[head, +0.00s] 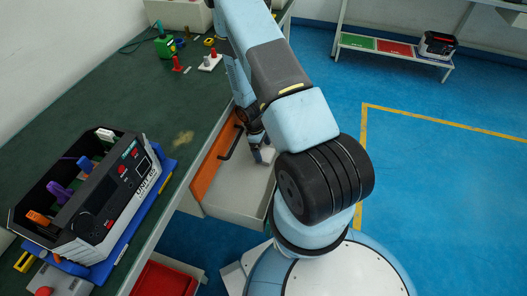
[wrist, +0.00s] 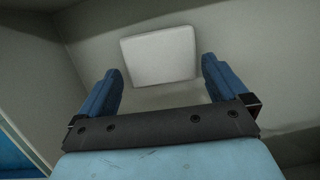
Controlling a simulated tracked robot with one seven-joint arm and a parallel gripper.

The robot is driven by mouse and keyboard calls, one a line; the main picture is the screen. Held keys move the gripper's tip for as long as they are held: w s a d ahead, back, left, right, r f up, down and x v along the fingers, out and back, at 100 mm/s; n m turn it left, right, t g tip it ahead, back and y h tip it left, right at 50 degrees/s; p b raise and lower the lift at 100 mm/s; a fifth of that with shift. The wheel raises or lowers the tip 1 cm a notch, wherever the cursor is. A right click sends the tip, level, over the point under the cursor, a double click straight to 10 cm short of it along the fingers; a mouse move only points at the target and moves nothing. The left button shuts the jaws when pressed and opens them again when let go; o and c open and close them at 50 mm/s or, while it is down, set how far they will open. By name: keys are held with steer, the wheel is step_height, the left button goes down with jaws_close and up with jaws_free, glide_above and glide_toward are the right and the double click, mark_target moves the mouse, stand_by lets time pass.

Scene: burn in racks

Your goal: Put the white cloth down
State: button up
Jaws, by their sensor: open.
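The white cloth (wrist: 159,56) is a flat, pale, folded square lying on the floor of the open drawer, centred ahead of my fingers in the wrist view. In the head view the cloth (head: 264,155) shows only in part, just beside my fingertips. My gripper (wrist: 162,88) is open, with its two blue fingers apart and nothing between them. In the head view my gripper (head: 258,150) reaches down into the drawer (head: 237,200), which has an orange front and a dark handle. Part of the drawer is hidden behind my arm.
On the green bench (head: 120,90) a black and white unit (head: 120,195) stands on a blue tray. Small coloured parts (head: 177,63) sit farther back. A red bin (head: 165,280) is below the bench. The blue floor on the right is clear up to a low shelf (head: 395,52).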

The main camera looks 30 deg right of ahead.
steer(key=w+a+r+m+t, duration=0.1)
steer(key=a+r+m+t, duration=0.15)
steer(key=r, duration=1.85)
steer(key=a+r+m+t, duration=0.2)
steer(key=a+r, duration=0.1)
steer(key=r, duration=1.8)
steer(key=s+a+r+m+t+y, duration=0.1)
steer(key=s+a+r+m, duration=0.1)
steer(key=s+r, duration=0.7)
steer(key=s+a+r+m+t, duration=0.2)
steer(key=s+r, duration=0.8)
steer(key=s, duration=0.1)
steer(key=shift+a+y, duration=0.3)
steer(key=shift+y, duration=0.1)
steer(key=shift+t, duration=0.25)
